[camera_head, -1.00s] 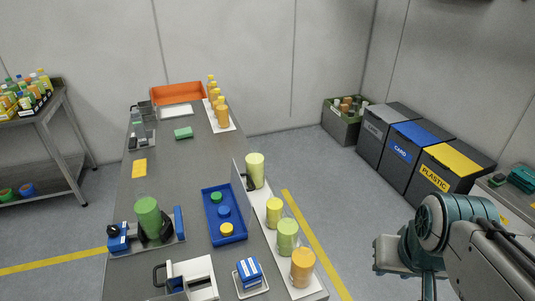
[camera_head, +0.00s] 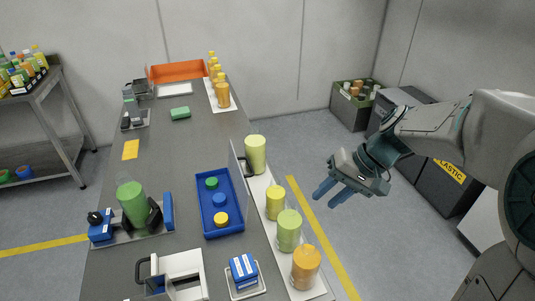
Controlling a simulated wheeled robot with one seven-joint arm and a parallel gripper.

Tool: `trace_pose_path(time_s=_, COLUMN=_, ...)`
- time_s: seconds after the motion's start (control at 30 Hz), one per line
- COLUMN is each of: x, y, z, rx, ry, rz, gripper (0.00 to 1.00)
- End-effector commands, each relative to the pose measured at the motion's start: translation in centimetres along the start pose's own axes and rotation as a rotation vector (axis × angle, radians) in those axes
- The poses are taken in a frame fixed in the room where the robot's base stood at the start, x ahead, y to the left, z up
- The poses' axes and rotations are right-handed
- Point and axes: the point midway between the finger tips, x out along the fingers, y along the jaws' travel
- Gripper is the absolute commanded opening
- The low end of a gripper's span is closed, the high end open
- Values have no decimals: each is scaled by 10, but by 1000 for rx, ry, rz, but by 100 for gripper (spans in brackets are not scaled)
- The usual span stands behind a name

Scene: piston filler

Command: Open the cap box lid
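The cap box (camera_head: 207,228) is a blue tray on the long grey table, with a green, a blue and a yellow cap inside. A thin, pale, see-through lid (camera_head: 239,166) stands about upright along its right side, with a dark handle (camera_head: 249,168) on its far side, so the box's top looks uncovered. My gripper (camera_head: 326,199) is to the right of the box and apart from it, above the floor beyond the table's right edge. Its two blue fingers are spread, with nothing between them.
A row of filled bottles (camera_head: 289,230) stands on a white strip right of the lid. A white frame with a dark handle (camera_head: 178,264) and a blue block on a small tray (camera_head: 244,272) are in front. A green bottle in a fixture (camera_head: 133,202) is left.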

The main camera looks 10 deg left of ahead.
Motion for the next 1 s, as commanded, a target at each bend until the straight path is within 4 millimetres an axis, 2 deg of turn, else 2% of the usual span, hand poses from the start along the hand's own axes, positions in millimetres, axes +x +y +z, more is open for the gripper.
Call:
trace_pose_path(time_s=0.03, x=16, y=2, z=-14, rx=0, ry=-20, rz=-58, gripper=31)
trace_pose_path(time_s=0.3, x=61, y=-12, z=-81, rx=-27, ry=-69, rz=-410, gripper=31)
trace_pose_path(time_s=0.6, x=89, y=-10, z=-152, rx=-45, ry=-25, rz=-799, gripper=31)
trace_pose_path(time_s=0.8, x=91, y=-5, z=-176, rx=-49, ry=18, rz=-936, gripper=31)
trace_pose_path(time_s=1.0, x=96, y=-13, z=-181, rx=-50, ry=27, rz=-967, gripper=31)
